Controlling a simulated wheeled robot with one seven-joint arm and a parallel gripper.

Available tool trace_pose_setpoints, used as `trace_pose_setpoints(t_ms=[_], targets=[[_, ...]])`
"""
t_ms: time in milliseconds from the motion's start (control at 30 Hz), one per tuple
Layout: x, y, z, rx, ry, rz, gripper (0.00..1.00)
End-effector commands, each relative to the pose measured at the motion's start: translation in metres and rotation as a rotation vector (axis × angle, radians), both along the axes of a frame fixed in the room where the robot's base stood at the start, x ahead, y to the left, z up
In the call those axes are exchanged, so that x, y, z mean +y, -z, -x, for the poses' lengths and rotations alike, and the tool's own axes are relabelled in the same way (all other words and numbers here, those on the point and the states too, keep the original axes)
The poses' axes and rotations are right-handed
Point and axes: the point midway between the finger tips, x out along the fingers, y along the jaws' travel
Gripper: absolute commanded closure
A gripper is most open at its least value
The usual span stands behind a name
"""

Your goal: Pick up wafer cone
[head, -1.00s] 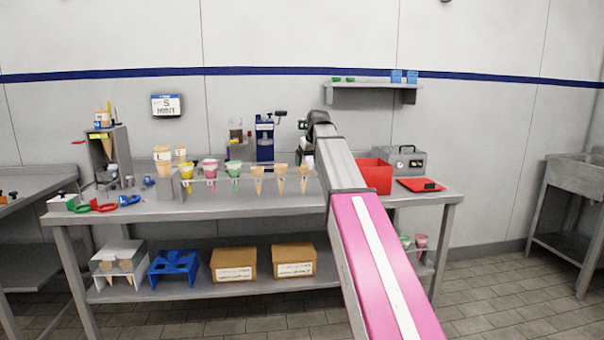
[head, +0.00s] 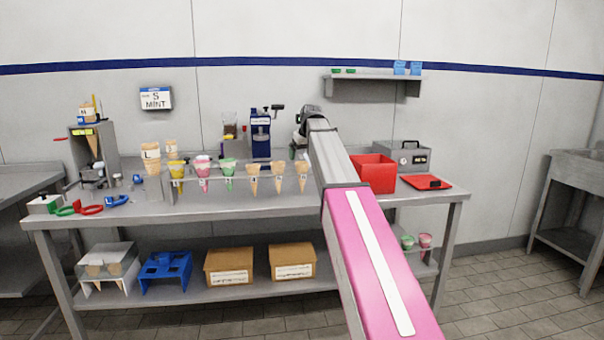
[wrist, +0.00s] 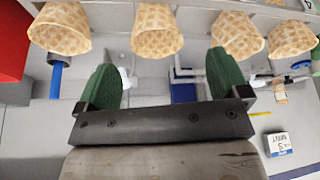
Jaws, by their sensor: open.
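Several empty wafer cones stand upright in a clear rack on the bench in the head view: a left one (head: 253,180), a middle one (head: 278,178) and a right one (head: 302,174). In the wrist view, waffle cones hang into the upper part of the picture, among them one cone (wrist: 157,31) at centre and another cone (wrist: 238,35) to its right. My gripper (wrist: 163,75) has its two green fingers spread apart with nothing between them. The cones lie beyond its fingertips. In the head view my arm hides most of the gripper.
Yellow, pink and green filled cones (head: 229,172) stand left of the empty ones. A red bin (head: 374,174) and a grey box (head: 408,156) are right of my arm. A blue-and-black device (head: 261,136) stands behind the rack.

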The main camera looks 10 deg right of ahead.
Motion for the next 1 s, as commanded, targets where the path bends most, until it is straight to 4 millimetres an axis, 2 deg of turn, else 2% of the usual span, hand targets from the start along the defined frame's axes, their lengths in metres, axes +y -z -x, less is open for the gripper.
trace_pose_setpoints(t_ms=[167,433,700,767,833,1000], targets=[[0.0,0.012,-0.004,0.0,0.0,0.0,0.06],[0.001,0.046,-0.015,0.001,0.0,0.0,0.06],[0.002,0.05,-0.017,0.0,0.0,0.0,0.06],[0.002,0.05,-0.017,0.0,0.0,0.0,0.23],[0.002,0.05,-0.017,0.0,0.0,0.0,0.45],[0.002,0.05,-0.017,0.0,0.0,0.0,0.47]])
